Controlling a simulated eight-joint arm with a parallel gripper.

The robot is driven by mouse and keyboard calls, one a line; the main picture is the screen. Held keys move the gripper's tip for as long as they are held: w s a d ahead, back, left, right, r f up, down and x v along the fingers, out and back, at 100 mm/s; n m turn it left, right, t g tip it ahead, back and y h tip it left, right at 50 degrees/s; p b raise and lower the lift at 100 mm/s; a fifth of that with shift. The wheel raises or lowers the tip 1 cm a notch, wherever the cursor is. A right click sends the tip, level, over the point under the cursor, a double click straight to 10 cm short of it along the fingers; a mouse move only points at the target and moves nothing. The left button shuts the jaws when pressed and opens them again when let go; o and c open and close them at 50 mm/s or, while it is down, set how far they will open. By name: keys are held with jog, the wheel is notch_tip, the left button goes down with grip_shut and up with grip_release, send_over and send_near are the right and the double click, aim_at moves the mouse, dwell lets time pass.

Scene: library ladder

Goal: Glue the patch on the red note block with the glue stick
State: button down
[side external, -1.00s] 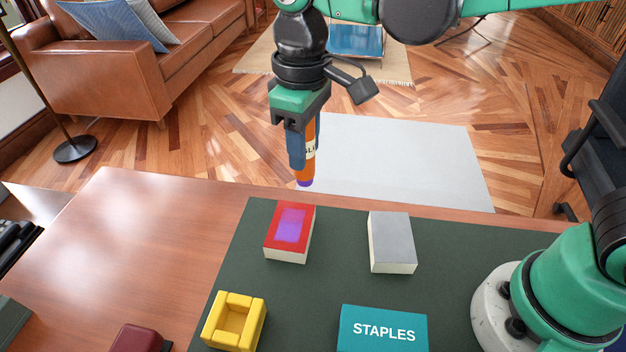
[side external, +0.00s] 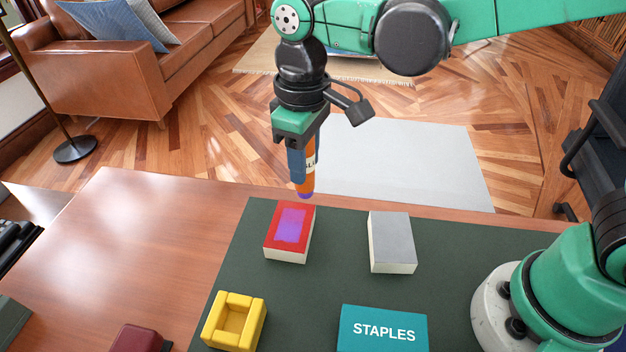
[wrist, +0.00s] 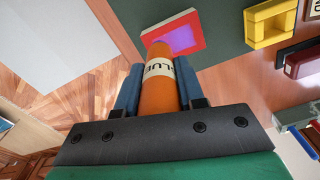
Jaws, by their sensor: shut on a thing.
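The red note block (side external: 273,245) lies on the dark green mat. Its red top bears a purple patch (side external: 291,225) with slightly uneven edges. The patch also shows in the wrist view (wrist: 181,38). My gripper (side external: 303,172) is shut on the orange glue stick (side external: 307,182), which points down, its purple tip lowest. In the side view the tip appears just above the block's far edge; whether it touches cannot be told, but a gap seems to show. In the wrist view the glue stick (wrist: 159,97) sits between the blue fingers and hides part of the block.
A grey-topped block (side external: 391,238) stands to the right on the mat (side external: 335,270). A yellow open holder (side external: 249,331) and a teal STAPLES box (side external: 383,340) lie nearer the camera. A dark red object (side external: 138,338) is at the front left. The wooden desk at left is mostly clear.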

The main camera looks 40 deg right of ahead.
aim_at(304, 190)
notch_tip(304, 190, down, 5)
jog(key=shift+w+a+f, duration=0.15)
jog(key=shift+f, duration=0.15)
jog(key=shift+w+a, duration=1.35)
jog(key=s+d, duration=0.3)
jog(key=shift+f, duration=0.1)
jog(key=shift+r, duration=4.1)
